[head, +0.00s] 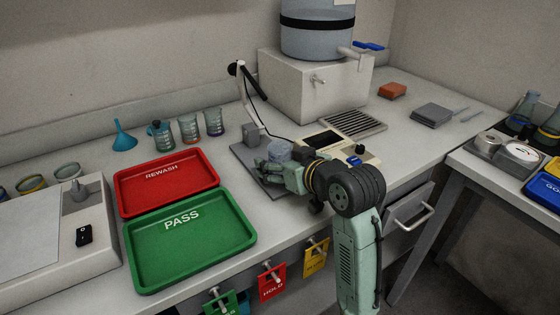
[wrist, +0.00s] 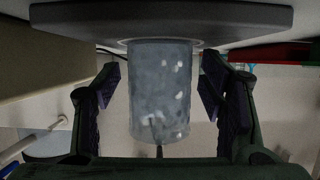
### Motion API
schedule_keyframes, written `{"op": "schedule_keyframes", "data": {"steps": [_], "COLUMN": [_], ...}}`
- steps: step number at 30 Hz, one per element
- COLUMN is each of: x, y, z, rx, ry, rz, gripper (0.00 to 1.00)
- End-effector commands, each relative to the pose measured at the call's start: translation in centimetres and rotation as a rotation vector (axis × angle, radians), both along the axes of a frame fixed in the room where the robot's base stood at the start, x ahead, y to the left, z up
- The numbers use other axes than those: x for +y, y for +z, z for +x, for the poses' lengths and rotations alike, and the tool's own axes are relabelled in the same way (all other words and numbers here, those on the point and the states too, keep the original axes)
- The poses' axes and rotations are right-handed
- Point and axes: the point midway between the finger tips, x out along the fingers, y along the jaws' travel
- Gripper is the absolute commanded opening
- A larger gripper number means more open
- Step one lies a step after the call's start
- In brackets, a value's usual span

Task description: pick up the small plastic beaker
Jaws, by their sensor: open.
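The small plastic beaker (wrist: 160,95) is a cloudy, pale blue-grey cylinder with lighter specks. In the wrist view it is between the two dark fingers of my gripper (wrist: 161,82), with a visible gap on each side. In the head view the beaker (head: 279,150) stands on the grey base plate (head: 244,158) of a stand, and my gripper (head: 272,166) is right at it, partly hiding it. My gripper is open and holds nothing.
A red REWASH tray (head: 190,190) and a green PASS tray (head: 150,265) lie to the left. Several glass beakers (head: 189,127) and a blue funnel (head: 123,138) stand behind them. A control box (head: 357,147) is close on the right, before a large white box (head: 300,90).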

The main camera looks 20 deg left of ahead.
Motion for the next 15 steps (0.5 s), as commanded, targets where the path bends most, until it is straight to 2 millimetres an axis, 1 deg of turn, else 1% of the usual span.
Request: {"op": "schedule_keyframes", "data": {"steps": [2, 15], "x": [-0.01, -0.02], "y": [0.02, 0.04], "z": [-0.02, -0.03], "rx": [0.000, 0.000], "ry": [0.000, 0.000], "rz": [0.000, 0.000], "gripper": [0.62, 0.33]}}
